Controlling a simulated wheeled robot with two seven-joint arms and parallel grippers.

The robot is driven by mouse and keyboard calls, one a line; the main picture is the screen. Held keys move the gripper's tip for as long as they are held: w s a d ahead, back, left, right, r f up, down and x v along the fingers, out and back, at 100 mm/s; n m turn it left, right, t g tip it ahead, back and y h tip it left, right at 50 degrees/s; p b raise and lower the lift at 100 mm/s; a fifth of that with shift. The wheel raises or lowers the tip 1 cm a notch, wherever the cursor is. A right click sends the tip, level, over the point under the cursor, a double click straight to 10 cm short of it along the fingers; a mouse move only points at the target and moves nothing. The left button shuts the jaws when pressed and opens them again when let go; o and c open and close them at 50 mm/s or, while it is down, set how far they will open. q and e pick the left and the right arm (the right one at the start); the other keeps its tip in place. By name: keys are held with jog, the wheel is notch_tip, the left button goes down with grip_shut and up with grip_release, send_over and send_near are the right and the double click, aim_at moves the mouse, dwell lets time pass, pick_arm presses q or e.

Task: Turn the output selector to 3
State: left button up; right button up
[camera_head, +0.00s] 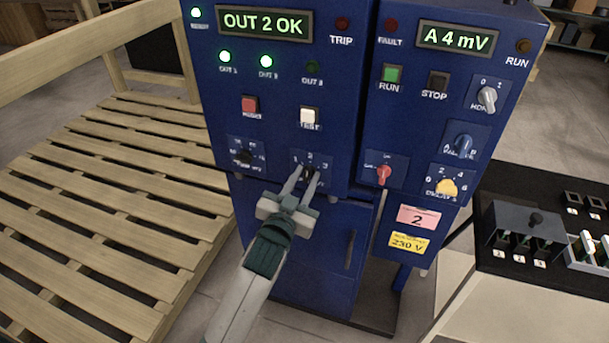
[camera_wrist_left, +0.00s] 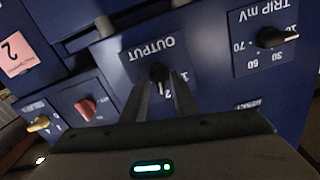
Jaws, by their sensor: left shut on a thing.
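The output selector (camera_wrist_left: 158,72) is a small black knob on a plate marked OUTPUT in the left wrist view. In the head view its plate (camera_head: 325,160) shows the numbers 1, 2 and 3, low on the left blue cabinet. My left gripper (camera_head: 306,173) is shut on the knob, its two fingers on either side of it; the fingers also show in the left wrist view (camera_wrist_left: 167,85). The fingers partly hide the knob, so its exact pointing is hard to tell. The display (camera_head: 265,23) reads OUT 2 OK. My right gripper is not in view.
Left of the selector is a black TRIP mV knob (camera_head: 243,157). Right of it are a red switch (camera_head: 384,174), a blue knob (camera_head: 462,146) and a yellow knob (camera_head: 447,187). A wooden pallet structure (camera_head: 120,190) stands left; a black panel (camera_head: 520,272) lies right.

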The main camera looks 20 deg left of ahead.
pick_arm(q)
jog(key=shift+r+m, duration=0.2)
jog(key=shift+m, duration=0.3)
jog(key=m+p, duration=0.3)
jog(key=m, duration=0.1)
jog(key=shift+d+f, duration=0.1)
jog(key=shift+d+f+m+p, duration=0.15)
jog(key=shift+m+p, duration=0.75)
jog(key=shift+m, duration=1.5)
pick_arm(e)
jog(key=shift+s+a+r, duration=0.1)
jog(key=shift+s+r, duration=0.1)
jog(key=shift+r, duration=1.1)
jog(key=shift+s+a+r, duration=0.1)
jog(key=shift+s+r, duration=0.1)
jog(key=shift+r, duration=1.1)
pick_arm(q)
jog(key=o, duration=0.7)
jog(key=shift+c, duration=0.2)
jog(key=shift+s, duration=0.1)
